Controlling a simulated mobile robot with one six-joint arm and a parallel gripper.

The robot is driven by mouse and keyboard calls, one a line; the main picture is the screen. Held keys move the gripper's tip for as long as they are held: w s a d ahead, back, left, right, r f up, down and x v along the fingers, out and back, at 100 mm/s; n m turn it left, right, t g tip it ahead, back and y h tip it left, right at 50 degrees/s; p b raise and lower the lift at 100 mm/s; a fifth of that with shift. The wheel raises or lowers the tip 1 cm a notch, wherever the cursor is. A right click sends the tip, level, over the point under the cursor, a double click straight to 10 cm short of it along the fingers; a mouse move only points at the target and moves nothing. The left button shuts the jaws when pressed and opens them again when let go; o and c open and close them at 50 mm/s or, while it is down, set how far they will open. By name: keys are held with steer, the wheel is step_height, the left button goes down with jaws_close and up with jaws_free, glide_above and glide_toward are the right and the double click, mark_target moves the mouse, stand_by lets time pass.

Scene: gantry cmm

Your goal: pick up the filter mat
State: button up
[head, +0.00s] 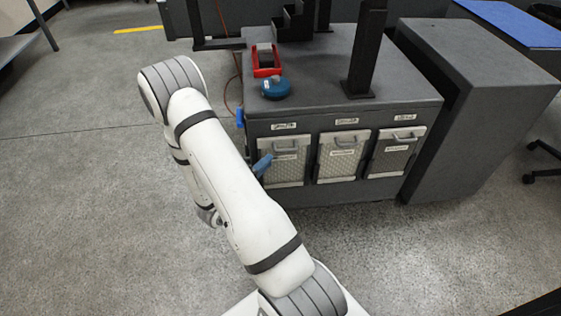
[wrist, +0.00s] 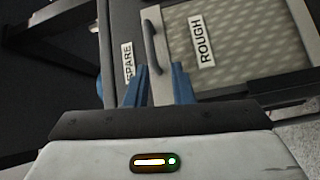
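Three mesh filter mats with grey handles sit in slots in the cabinet front: left (head: 284,170), middle (head: 338,163) and right (head: 390,158). The wrist view shows one light mesh mat (wrist: 255,45) labelled ROUGH, with a grey bar handle (wrist: 150,42); the cabinet label beside it reads SPARE. My gripper (wrist: 160,70) has two blue fingers, apart, with nothing held. In the wrist view, the handle's lower end appears between the fingertips; I cannot tell the depth. In the head view, my gripper (head: 262,164) is at the left mat's left edge, mostly hidden by my arm.
On the cabinet top (head: 318,85) are a red tray (head: 266,69), a blue round object (head: 276,88) and a dark upright post (head: 366,50). A dark grey block (head: 480,80) stands close on the right. The floor (head: 90,200) on the left is clear.

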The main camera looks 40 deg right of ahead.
steer(key=shift+n+h, duration=0.3)
steer(key=shift+h, duration=0.2)
steer(key=b+x, duration=0.1)
steer(key=x, duration=0.1)
steer(key=b+x, duration=0.1)
steer(key=x, duration=0.2)
steer(key=s+b+x, duration=0.1)
steer(key=x, duration=0.1)
steer(key=shift+d+r, duration=0.25)
steer(key=shift+d, duration=0.2)
steer(key=shift+c, duration=0.2)
jaws_close()
